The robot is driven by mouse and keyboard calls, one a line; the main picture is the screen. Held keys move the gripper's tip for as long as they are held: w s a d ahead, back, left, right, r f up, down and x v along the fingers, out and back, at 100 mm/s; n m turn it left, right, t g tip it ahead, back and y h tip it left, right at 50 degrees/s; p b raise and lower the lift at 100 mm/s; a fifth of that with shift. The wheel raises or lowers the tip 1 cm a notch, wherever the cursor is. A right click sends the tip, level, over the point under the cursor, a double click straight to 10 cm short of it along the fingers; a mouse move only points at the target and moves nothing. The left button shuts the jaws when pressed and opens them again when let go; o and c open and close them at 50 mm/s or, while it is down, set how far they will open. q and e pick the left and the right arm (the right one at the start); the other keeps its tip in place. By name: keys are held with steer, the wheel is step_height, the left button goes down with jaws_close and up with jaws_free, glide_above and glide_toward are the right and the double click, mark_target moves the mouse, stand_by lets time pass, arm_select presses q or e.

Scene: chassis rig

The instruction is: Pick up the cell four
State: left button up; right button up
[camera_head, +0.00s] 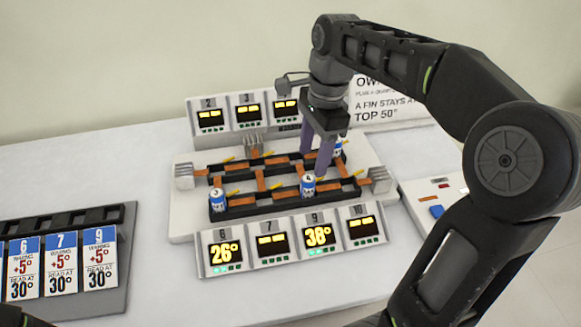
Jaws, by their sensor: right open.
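Cell four (308,187) is a small white and blue can marked 4. It stands upright in the front row of the dark rack (261,208), right of the middle. My right gripper (315,164) points down just above and behind cell four, with its two purple-grey fingers apart. I see nothing held between them. The right finger comes close to the can's top; I cannot tell whether they touch. My left gripper is out of view.
A can marked 3 (217,199) stands at the rack's left end. Another can (338,149) is partly hidden behind my right gripper. Displays (225,253) line the rig's front and back. A card tray (122,247) lies left, a button panel (423,210) right.

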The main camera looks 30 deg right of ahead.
mark_target(309, 178)
steer(key=shift+w, duration=0.15)
steer(key=shift+s+r, duration=0.1)
steer(key=shift+s, duration=0.15)
steer(key=shift+w+a+f, duration=0.1)
steer(key=shift+a+f, duration=0.05)
steer(key=shift+f, duration=1.2)
steer(key=shift+w+a+f, duration=0.1)
steer(key=shift+a+f, duration=0.05)
steer(key=shift+f, duration=1.15)
steer(key=shift+w+a+f, duration=0.1)
steer(key=shift+f, duration=1.2)
jaws_close()
